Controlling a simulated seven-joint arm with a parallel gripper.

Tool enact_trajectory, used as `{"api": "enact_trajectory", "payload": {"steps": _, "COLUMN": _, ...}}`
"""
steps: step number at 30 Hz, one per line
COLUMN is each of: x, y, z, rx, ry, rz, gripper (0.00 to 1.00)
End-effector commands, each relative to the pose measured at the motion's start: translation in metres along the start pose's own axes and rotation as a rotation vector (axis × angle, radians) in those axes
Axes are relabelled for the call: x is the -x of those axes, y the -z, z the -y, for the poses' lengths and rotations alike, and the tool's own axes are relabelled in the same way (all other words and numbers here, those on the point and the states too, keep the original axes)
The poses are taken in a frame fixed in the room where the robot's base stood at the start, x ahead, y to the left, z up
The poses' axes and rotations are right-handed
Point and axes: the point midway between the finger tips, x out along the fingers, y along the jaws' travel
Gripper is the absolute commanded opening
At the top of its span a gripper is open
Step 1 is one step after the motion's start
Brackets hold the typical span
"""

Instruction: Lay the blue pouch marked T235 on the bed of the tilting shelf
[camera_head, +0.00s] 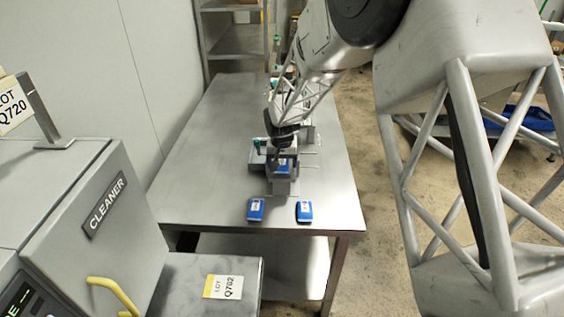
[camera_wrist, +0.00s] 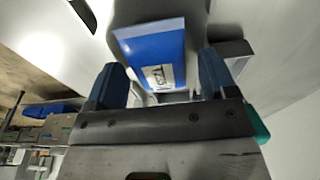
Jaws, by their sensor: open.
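My gripper (camera_head: 283,153) is over the grey fixture (camera_head: 283,187) near the front of the steel table, with its jaws open. A blue pouch (camera_head: 283,168) with a white label shows at the fixture, just below my gripper.
The steel table (camera_head: 205,170) is bare on its left side. Green-knobbed parts (camera_head: 257,143) sit beside the fixture.

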Motion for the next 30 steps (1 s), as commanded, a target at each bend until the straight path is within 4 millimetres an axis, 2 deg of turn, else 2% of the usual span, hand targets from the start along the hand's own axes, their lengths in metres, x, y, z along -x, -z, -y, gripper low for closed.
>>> {"api": "enact_trajectory", "payload": {"steps": 8, "x": 0.021, "y": 0.001, "z": 0.0, "rx": 0.0, "ry": 0.001, "rz": -0.002, "gripper": 0.78}}
{"api": "enact_trajectory", "payload": {"steps": 22, "x": 0.093, "y": 0.001, "z": 0.0, "rx": 0.0, "ry": 0.001, "rz": -0.003, "gripper": 0.78}}
{"api": "enact_trajectory", "payload": {"steps": 30, "x": 0.117, "y": 0.0, "z": 0.0, "rx": 0.0, "ry": 0.0, "rz": -0.001, "gripper": 0.78}}
